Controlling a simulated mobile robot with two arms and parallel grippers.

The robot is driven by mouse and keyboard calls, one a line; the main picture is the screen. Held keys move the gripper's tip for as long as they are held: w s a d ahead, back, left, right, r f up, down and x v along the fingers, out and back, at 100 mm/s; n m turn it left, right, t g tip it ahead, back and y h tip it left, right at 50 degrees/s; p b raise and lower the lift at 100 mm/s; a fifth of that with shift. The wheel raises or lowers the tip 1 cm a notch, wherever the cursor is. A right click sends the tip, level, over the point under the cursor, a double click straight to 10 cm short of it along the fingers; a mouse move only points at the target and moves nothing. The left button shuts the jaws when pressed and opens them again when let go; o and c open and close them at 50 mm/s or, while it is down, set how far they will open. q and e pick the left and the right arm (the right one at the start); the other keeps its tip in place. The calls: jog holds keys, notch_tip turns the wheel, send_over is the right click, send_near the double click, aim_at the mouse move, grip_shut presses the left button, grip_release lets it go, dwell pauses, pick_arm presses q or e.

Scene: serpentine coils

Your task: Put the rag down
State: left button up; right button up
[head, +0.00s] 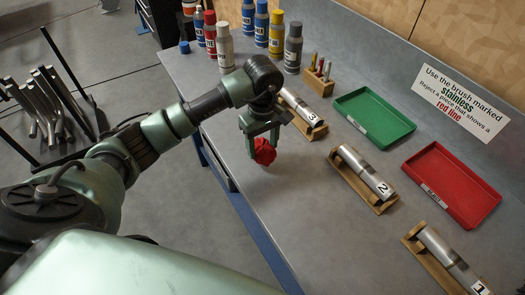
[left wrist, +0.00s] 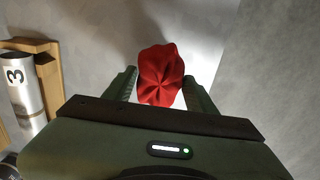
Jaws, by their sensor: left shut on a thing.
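A crumpled red rag (head: 265,151) is held between the fingers of my left gripper (head: 263,147), over the grey workbench (head: 290,205) near its front edge. In the left wrist view the rag (left wrist: 161,75) bulges up between the two fingertips of the left gripper (left wrist: 160,88). I cannot tell whether the rag's underside touches the bench top. The gripper points down, to the left of the metal tube marked 3 (head: 301,107), which also shows in the left wrist view (left wrist: 20,85). My right gripper is not in view.
Tubes marked 2 (head: 362,172) and 1 (head: 448,258) lie on wooden cradles. A green tray (head: 374,118) and a red tray (head: 452,184) lie behind. Several bottles (head: 276,34) and a small wooden brush block (head: 318,82) stand at the back. The bench front is clear.

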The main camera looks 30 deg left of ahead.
aim_at(262, 154)
pick_arm(q)
notch_tip(262, 154, down, 4)
jog(key=shift+r+p, duration=0.2)
jog(key=shift+p, duration=0.35)
jog(key=shift+f, duration=0.3)
jog(key=o, duration=1.2)
